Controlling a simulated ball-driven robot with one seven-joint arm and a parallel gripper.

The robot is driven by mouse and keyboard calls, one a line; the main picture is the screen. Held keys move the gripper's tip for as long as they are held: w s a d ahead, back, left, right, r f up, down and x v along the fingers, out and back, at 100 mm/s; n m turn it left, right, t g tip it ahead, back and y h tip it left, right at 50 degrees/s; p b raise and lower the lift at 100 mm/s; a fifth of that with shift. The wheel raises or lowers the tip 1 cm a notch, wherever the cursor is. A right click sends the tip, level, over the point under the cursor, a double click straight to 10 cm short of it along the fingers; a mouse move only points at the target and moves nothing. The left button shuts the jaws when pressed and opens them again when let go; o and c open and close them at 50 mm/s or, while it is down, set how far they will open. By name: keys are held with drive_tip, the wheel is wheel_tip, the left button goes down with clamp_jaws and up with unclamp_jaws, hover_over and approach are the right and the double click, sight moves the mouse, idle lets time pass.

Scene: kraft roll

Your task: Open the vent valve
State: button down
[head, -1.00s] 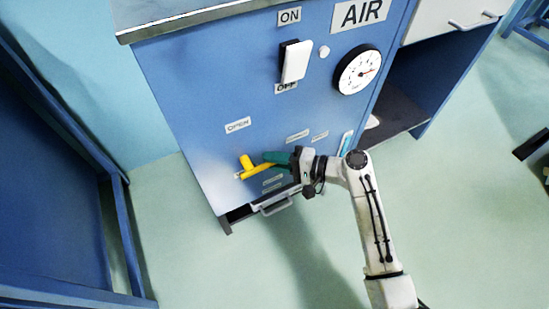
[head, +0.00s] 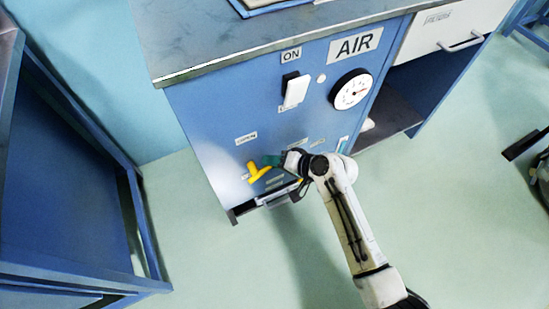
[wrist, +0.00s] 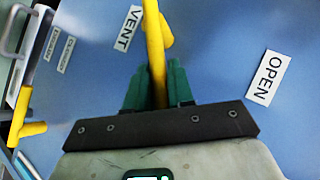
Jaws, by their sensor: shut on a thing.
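The vent valve has a yellow lever handle (head: 257,173), low on the blue cabinet front in the head view. In the wrist view its yellow bar (wrist: 155,55) runs up between my green fingers, beside the VENT label (wrist: 128,28). My gripper (wrist: 154,85) is shut on this bar. In the head view my gripper (head: 271,160) reaches the handle from the right, and its fingers are partly hidden by my arm. The OPEN label (wrist: 269,77) lies to the right in the wrist view.
Another yellow handle (wrist: 22,118) shows at the left of the wrist view, near a metal pull. Above the valve are a white rocker switch (head: 296,91) and a round gauge (head: 351,90). A blue frame (head: 130,220) stands left; floor in front is clear.

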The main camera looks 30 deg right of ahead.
idle(0.4)
drive_tip(key=c, duration=1.1)
unclamp_jaws()
drive_tip(key=p+v, duration=0.2)
drive_tip(key=v, duration=0.8)
drive_tip(key=shift+s+d+r, duration=0.15)
drive_tip(key=shift+s+r, duration=0.1)
drive_tip(key=shift+s, duration=0.05)
drive_tip(key=s+a+f+n+g+h, duration=0.15)
drive_tip(key=s+n+g, duration=0.25)
drive_tip(key=s, duration=0.5)
drive_tip(key=s+d+r+n+g+h+p, duration=0.1)
drive_tip(key=s+d+r+g+h, duration=0.15)
drive_tip(key=s, duration=0.45)
drive_tip(key=s+d+r+n+g+h, duration=0.1)
drive_tip(key=s+d+n+g+h, duration=0.1)
drive_tip(key=s+h, duration=0.3)
wheel_tip(320, 180, up, 14)
drive_tip(key=s+y+p, duration=0.1)
drive_tip(key=p, duration=1.3)
drive_tip(key=shift+y, duration=0.3)
